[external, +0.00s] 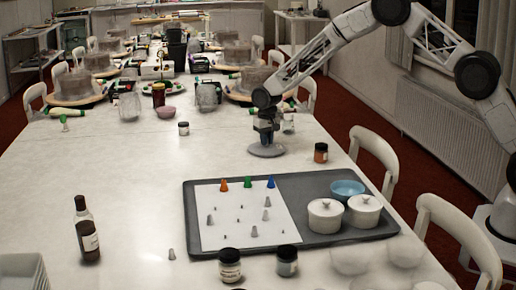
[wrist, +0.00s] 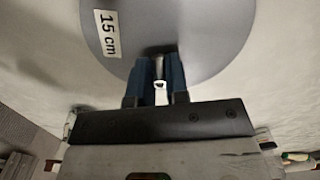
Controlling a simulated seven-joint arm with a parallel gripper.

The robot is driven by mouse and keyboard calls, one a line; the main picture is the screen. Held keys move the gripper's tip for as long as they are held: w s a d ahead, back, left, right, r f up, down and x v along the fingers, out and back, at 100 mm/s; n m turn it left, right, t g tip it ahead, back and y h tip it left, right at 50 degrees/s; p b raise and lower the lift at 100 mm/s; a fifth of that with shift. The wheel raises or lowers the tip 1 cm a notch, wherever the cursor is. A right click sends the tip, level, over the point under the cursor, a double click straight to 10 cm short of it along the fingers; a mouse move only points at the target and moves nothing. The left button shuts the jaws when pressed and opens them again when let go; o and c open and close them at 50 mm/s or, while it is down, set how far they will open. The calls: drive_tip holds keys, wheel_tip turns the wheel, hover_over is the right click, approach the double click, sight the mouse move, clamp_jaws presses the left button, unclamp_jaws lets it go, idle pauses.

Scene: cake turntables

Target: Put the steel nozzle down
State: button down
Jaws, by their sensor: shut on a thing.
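My gripper (external: 266,138) points down over a small round grey disc (external: 266,151) on the far right part of the table. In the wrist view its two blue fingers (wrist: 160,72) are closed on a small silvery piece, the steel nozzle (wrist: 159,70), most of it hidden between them. The disc fills the top of the wrist view (wrist: 215,35) and bears a "15 cm" label (wrist: 108,33). I cannot tell whether the nozzle touches the disc. Several other steel nozzles (external: 267,202) stand on a white sheet, and one (external: 171,254) stands on the table.
A dark tray (external: 320,183) holds the sheet (external: 232,231), coloured cones, two lidded white pots (external: 325,217) and a blue bowl (external: 347,188). An orange-brown jar (external: 320,153) stands right of the disc. The table left of the disc is mostly clear.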

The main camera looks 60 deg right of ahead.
drive_tip(key=shift+f, duration=0.1)
drive_tip(key=c, duration=1.1)
unclamp_jaws()
wheel_tip(320, 180, up, 12)
drive_tip(key=shift+s+r, duration=0.1)
drive_tip(key=shift+r, duration=0.1)
